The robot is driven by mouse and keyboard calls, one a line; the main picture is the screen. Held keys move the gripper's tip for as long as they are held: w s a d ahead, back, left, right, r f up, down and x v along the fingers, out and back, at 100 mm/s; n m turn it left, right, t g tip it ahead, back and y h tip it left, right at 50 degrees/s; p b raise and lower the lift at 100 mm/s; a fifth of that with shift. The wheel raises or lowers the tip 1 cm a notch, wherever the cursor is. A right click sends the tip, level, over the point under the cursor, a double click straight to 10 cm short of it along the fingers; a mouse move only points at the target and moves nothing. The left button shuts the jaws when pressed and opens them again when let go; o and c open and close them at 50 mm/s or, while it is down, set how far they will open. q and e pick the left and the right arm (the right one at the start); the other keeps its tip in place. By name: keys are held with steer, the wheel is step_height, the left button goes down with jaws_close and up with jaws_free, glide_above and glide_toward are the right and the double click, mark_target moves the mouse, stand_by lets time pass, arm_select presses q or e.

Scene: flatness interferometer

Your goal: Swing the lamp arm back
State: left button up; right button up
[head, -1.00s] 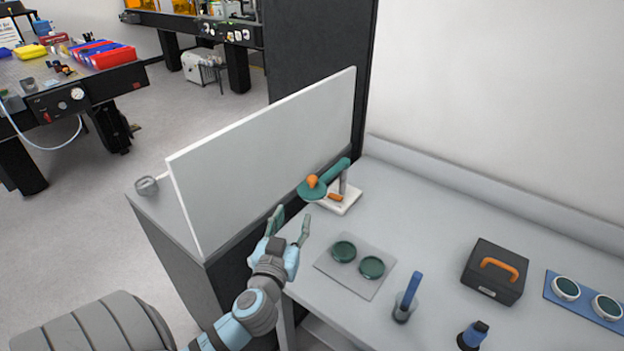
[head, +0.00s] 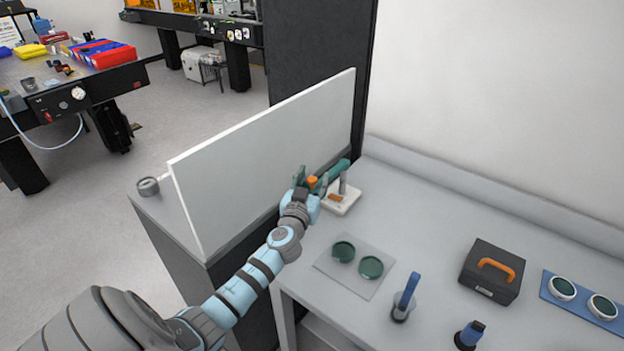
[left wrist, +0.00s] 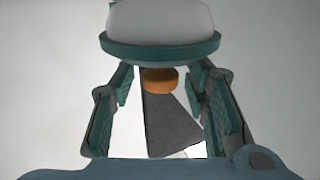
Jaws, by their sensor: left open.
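The lamp has a green arm (head: 337,172) with an orange knob (head: 312,182) near its head, above a white base (head: 343,201) with an orange part. In the left wrist view the green-rimmed lamp head (left wrist: 160,48) fills the top, and the orange knob (left wrist: 161,80) hangs below it. My left gripper (head: 309,178) is at the lamp head, and its fingers partly hide it. In the left wrist view the open fingers (left wrist: 165,105) stand on either side of the knob, with gaps. My right gripper is not in view.
A white upright panel (head: 265,160) stands close on the left of the lamp. A plate (head: 352,283) with two green discs, a blue-handled tool (head: 408,291), a dark case (head: 492,271) and a blue tray (head: 583,308) lie on the bench. Bare bench surrounds them.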

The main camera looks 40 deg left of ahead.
arm_select(q)
jaws_close()
